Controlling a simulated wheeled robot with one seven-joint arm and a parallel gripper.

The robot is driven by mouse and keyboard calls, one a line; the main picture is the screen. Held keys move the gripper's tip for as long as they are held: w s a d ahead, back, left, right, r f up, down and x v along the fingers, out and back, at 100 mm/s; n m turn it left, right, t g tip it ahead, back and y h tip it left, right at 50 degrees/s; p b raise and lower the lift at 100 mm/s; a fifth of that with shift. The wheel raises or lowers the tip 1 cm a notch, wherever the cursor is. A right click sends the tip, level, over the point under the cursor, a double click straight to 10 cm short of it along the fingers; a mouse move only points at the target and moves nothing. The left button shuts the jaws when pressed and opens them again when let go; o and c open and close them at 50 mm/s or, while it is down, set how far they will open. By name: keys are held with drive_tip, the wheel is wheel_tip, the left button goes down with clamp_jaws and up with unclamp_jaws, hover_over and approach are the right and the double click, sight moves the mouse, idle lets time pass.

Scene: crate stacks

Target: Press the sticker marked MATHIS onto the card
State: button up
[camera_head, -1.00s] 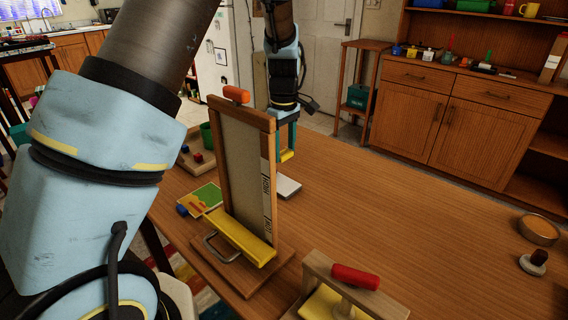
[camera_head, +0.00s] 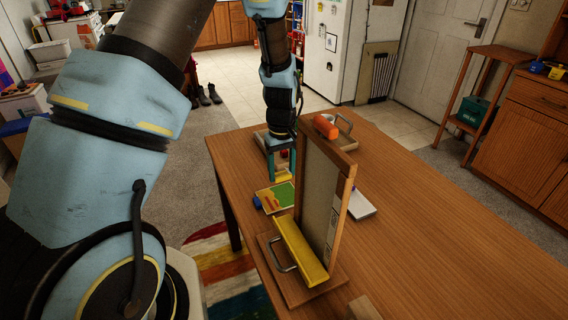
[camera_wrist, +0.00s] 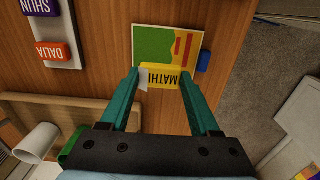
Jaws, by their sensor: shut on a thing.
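The yellow sticker marked MATHIS (camera_wrist: 165,77) is between the fingertips of my gripper (camera_wrist: 160,80) in the wrist view. A small white tab shows at its left end. My gripper is shut on it; in the head view my gripper (camera_head: 281,166) points down just behind the card. The card (camera_wrist: 153,44), with a green area and red bars on yellow, lies on the table just beyond the sticker in the wrist view. The card also shows in the head view (camera_head: 276,197). I cannot tell whether the sticker touches it.
A wooden frame stand (camera_head: 340,200) with a yellow bar (camera_head: 300,250) stands close to the right of the card. A blue block (camera_wrist: 203,61) sits at the card's edge. A wooden tray (camera_wrist: 90,103) lies nearby.

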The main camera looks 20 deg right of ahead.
sight(282, 195)
drive_tip(key=shift+f+b, duration=1.95)
drive_tip(key=shift+f, duration=1)
drive_tip(key=shift+f, duration=0.45)
drive_tip(key=o, duration=1.4)
drive_tip(key=shift+c, duration=0.2)
drive_tip(key=shift+r, duration=0.15)
drive_tip(key=shift+r+p, duration=2.05)
drive_tip(key=shift+r, duration=0.85)
